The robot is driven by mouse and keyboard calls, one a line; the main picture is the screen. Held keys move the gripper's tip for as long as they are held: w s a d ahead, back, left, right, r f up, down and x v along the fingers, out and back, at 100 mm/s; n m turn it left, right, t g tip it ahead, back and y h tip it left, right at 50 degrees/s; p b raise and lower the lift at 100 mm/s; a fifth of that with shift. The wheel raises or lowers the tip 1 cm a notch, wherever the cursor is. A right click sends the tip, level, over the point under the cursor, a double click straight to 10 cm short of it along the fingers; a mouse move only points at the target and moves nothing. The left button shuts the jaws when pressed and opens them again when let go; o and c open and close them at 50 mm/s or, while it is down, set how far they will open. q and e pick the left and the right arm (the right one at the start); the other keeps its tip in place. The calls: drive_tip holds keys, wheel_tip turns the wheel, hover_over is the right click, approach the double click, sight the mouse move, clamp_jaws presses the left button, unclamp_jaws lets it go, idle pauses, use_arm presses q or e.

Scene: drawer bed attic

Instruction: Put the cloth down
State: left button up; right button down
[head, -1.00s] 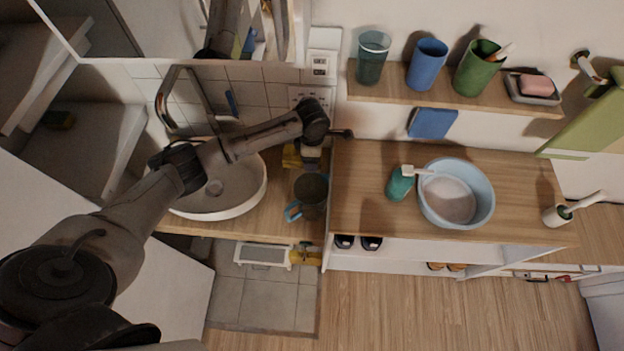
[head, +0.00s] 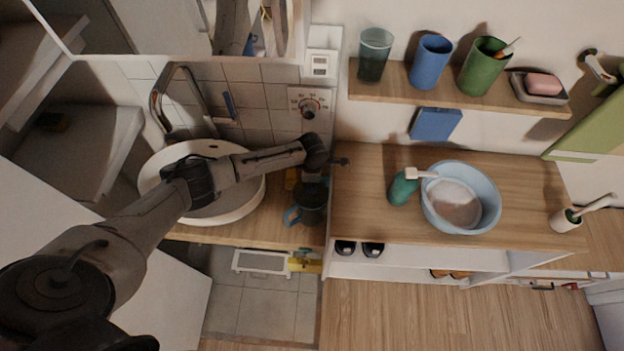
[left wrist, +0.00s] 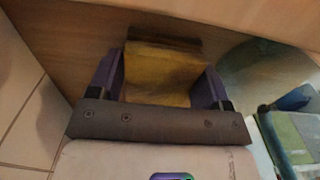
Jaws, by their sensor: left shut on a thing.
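The yellow cloth (left wrist: 160,75) sits between the two fingers of my left gripper (left wrist: 159,80), which is shut on it. In the left wrist view, the cloth is close to the wooden counter surface; I cannot tell whether it touches. In the head view, a small part of the cloth (head: 291,178) shows beside my left gripper (head: 305,178), over the counter strip between the sink and the wooden cabinet. My wrist hides most of it. My right gripper is not in view.
A dark mug with a blue handle (head: 309,206) stands just in front of the gripper and shows at the right in the wrist view. The round sink (head: 245,205) is to the left. The wooden cabinet top (head: 360,210) holds a green soap bottle (head: 402,189) and blue basin (head: 489,195).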

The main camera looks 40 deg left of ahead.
use_arm(q)
drive_tip(key=o, duration=0.6)
use_arm(e)
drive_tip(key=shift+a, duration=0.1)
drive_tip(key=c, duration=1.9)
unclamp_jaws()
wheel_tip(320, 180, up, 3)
drive_tip(key=p, duration=0.3)
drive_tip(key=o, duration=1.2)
use_arm(q)
wheel_tip(320, 180, up, 12)
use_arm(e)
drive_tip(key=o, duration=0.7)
